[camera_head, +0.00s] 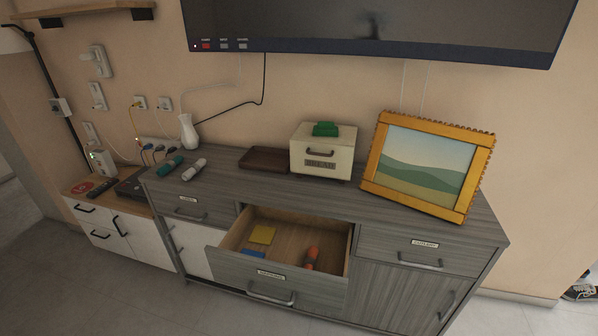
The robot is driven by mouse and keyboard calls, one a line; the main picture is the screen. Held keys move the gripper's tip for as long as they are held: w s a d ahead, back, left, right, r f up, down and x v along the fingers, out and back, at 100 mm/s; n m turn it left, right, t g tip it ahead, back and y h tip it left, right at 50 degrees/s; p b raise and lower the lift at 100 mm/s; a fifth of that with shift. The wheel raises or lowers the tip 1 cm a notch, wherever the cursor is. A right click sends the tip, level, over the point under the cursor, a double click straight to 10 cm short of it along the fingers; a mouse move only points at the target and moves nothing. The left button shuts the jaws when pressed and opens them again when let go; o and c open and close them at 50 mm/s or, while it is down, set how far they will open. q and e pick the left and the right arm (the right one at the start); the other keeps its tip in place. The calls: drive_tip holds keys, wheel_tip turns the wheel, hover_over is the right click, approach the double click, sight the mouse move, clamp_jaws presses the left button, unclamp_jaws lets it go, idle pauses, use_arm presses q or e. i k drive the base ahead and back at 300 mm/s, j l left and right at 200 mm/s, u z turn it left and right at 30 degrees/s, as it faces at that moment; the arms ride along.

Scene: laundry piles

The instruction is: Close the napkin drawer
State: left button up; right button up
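The napkin drawer (268,273) is the middle top drawer of the grey wooden sideboard (230,172), and it is pulled well out. Its front carries a small label, too small to read surely, and a dark bar handle (271,293). Inside lie a yellow square item (262,235), a blue item (254,253) and an orange-red item (311,257) with a dark end. Neither of my grippers shows in the head view.
Shut drawers flank it on the left (193,208) and right (420,252). On top stand a bread box (323,151), a framed picture (424,168), a brown tray (266,159) and a white vase (188,132). The floor (120,300) at front left is clear.

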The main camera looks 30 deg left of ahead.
sight(282, 278)
drive_tip(key=u, duration=1.3)
